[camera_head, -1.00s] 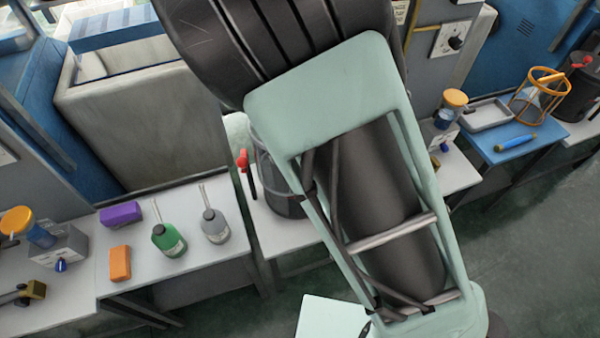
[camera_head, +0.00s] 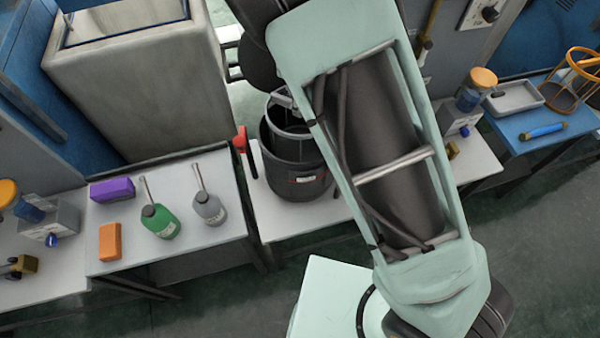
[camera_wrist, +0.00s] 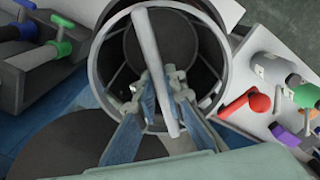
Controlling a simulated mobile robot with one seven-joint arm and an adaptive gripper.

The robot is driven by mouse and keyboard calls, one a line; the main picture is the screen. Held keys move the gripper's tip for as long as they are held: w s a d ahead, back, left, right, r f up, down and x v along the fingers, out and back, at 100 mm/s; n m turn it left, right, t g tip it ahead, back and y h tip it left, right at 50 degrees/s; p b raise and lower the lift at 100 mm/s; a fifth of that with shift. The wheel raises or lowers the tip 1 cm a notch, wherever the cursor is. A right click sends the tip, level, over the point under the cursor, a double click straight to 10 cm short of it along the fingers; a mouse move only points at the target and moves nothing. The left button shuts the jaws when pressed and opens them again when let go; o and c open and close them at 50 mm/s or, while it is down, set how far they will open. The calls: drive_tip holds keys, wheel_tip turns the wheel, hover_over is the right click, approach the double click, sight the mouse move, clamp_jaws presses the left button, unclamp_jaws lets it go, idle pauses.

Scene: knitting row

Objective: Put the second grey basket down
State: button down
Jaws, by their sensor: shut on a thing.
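The grey basket (camera_head: 290,132) is a round frame with a ring. It shows inside the mouth of a dark pot (camera_head: 302,182) on the white bench, left of my arm. Whether it touches the pot's bottom cannot be told. In the wrist view my gripper (camera_wrist: 165,80) is shut on the basket's pale handle (camera_wrist: 153,48), with a blue-grey finger on either side. The basket's ring (camera_wrist: 97,62) shows around the dark inside. In the head view my arm hides most of the gripper.
A red-handled tool (camera_head: 241,142) stands close left of the pot. A grey tray (camera_head: 515,98) and an orange basket frame (camera_head: 588,68) are at the right. A big grey tank (camera_head: 140,90) rises behind.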

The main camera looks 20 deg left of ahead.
drive_tip(key=shift+f+b, duration=0.4)
drive_tip(key=shift+f, duration=0.5)
wheel_tip(320, 180, down, 10)
drive_tip(key=shift+r+b, duration=0.1)
drive_tip(key=shift+b, duration=0.25)
drive_tip(key=c, duration=2)
unclamp_jaws()
wheel_tip(320, 180, up, 12)
drive_tip(key=shift+r+p, duration=0.1)
drive_tip(key=shift+p, duration=0.4)
